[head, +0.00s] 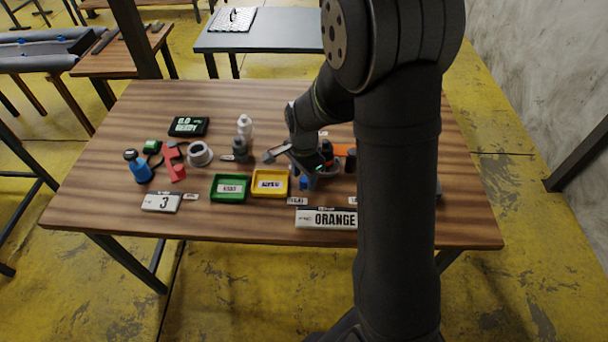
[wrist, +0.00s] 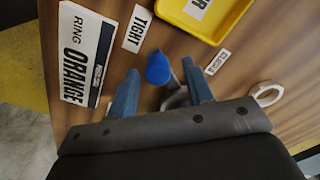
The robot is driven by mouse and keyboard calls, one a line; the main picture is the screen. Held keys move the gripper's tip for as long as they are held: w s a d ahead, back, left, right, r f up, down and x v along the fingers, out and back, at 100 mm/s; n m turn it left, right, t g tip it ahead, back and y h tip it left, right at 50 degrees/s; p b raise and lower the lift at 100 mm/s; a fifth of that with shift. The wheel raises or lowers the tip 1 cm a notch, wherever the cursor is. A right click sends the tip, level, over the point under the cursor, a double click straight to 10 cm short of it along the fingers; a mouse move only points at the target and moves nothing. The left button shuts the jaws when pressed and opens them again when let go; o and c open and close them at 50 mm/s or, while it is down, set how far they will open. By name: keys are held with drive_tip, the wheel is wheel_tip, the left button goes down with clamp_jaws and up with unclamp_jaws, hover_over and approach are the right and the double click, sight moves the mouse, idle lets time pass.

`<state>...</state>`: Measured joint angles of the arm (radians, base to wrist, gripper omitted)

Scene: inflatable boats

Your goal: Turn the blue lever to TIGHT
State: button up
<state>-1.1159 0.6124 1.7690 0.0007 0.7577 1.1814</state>
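The blue lever's round knob (wrist: 158,68) shows in the wrist view between my two fingertips, with a grey part behind it. In the head view a small blue patch (head: 303,183) shows under my gripper (head: 306,181). My gripper (wrist: 161,68) is open, with one finger on each side of the knob and gaps visible. The white TIGHT label (wrist: 138,28) lies up and left of the knob in the wrist view. Another small label (wrist: 217,62), too small to read, lies to its right. The lever's base is mostly hidden by my gripper.
An ORANGE ring sign (wrist: 85,50) stands near the TIGHT label. A yellow tray (head: 270,195) and a green tray (head: 230,200) sit to the left. A white ring (wrist: 267,93), bottles and red parts (head: 173,162) crowd the table farther left.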

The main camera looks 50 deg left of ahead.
drive_tip(key=shift+r, duration=0.15)
wheel_tip(320, 180, up, 17)
idle(0.5)
idle(0.5)
wheel_tip(320, 180, down, 17)
drive_tip(key=shift+f, duration=0.2)
idle(0.4)
drive_tip(key=shift+r, duration=0.15)
